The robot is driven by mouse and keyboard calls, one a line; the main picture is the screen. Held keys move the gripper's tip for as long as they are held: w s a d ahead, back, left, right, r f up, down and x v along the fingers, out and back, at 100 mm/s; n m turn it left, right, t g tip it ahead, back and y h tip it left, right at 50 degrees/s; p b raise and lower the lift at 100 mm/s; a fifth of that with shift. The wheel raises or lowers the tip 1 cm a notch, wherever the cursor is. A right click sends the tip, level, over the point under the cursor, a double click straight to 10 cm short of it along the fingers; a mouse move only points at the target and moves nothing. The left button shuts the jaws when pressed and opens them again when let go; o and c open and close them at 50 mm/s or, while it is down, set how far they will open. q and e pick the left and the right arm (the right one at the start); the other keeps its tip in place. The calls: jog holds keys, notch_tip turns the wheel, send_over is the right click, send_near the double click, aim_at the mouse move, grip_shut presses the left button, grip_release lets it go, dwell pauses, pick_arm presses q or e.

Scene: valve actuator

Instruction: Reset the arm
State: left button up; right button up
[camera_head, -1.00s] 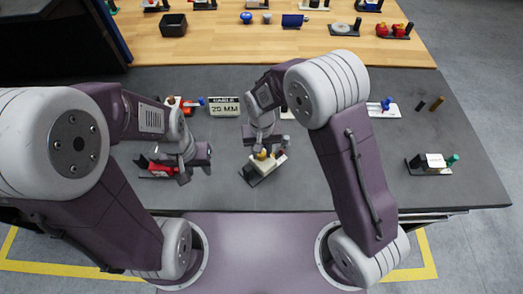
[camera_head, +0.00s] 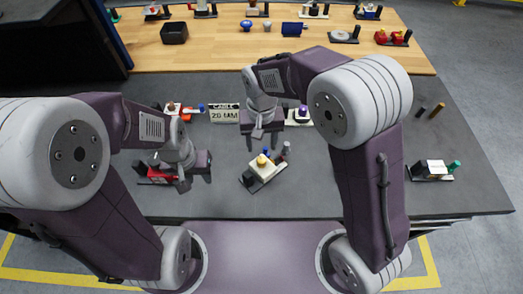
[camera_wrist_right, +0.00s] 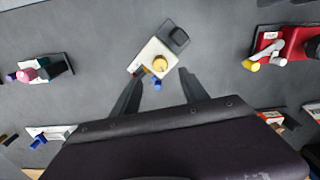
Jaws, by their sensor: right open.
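My right gripper (camera_head: 263,137) is open and empty, raised behind and above a cream block device (camera_head: 262,174) on the grey tabletop. In the right wrist view its two fingers (camera_wrist_right: 160,78) are spread wide, with the same cream block (camera_wrist_right: 145,55) showing beyond them. The block has a yellow knob (camera_wrist_right: 160,64), a dark grey part and a small blue part. My left gripper (camera_head: 185,168) is low at the left, close to a red device (camera_head: 157,176) that it partly hides. I cannot see its fingers well enough to tell how they stand.
A white device with a green knob (camera_head: 434,169) sits at the right. Several parts stand on the wooden table (camera_head: 220,56) behind.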

jog(key=shift+r, duration=0.1)
dwell(0.4)
jog(key=s+d+r+m, duration=0.15)
jog(key=d+m, duration=0.25)
jog(key=d, duration=0.9)
jog(key=s+d+f+n, duration=0.1)
jog(key=s+d+f, duration=0.1)
jog(key=s, duration=0.2)
jog(key=s+d+f+n+t, duration=0.1)
jog(key=s+d+f, duration=0.1)
jog(key=s, duration=0.2)
jog(key=shift+d, duration=0.4)
jog(key=shift+s, duration=0.2)
jog(key=shift+w, duration=0.1)
